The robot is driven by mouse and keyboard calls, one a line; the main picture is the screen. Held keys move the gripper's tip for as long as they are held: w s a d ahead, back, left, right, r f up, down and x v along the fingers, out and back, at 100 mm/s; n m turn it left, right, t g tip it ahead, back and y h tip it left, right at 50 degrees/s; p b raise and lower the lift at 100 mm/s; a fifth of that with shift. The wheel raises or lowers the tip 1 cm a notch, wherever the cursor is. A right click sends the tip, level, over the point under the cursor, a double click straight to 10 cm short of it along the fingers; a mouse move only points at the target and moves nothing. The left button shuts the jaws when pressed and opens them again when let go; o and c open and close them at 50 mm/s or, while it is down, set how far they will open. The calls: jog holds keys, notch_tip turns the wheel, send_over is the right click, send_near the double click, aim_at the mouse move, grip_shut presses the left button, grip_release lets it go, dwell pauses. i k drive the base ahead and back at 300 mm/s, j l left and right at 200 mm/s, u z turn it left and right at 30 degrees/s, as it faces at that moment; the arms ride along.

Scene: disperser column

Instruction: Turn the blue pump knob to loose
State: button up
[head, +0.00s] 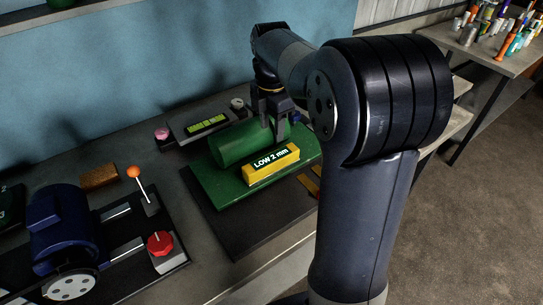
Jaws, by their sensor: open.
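My gripper (279,128) is open and points down at the right end of a green cylinder (238,145), partly hidden by my arm. I cannot tell whether it touches anything. A small blue part (296,117) shows just right of the fingers, mostly hidden; I cannot tell whether it is a knob. A dark blue pump-like body (65,228) with a grey holed disc stands at the lower left. A red knob (160,243) sits on a block to its right, well away from my gripper. No "loose" marking is readable.
A yellow block reading "LOW 2 mm" (271,165) stands on the green base before the cylinder. An orange-ball lever (134,172) rises behind the red knob. A box with a lit display (206,124) and a pink knob (162,133) stand behind. A cluttered table (490,50) is at upper right.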

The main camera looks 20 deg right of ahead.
aim_at(297, 117)
jog(key=z, duration=0.4)
jog(key=i+l+u, duration=0.2)
jog(key=l+u, duration=0.3)
jog(key=l, duration=0.3)
jog(key=l+u, duration=0.5)
jog(key=l, duration=0.25)
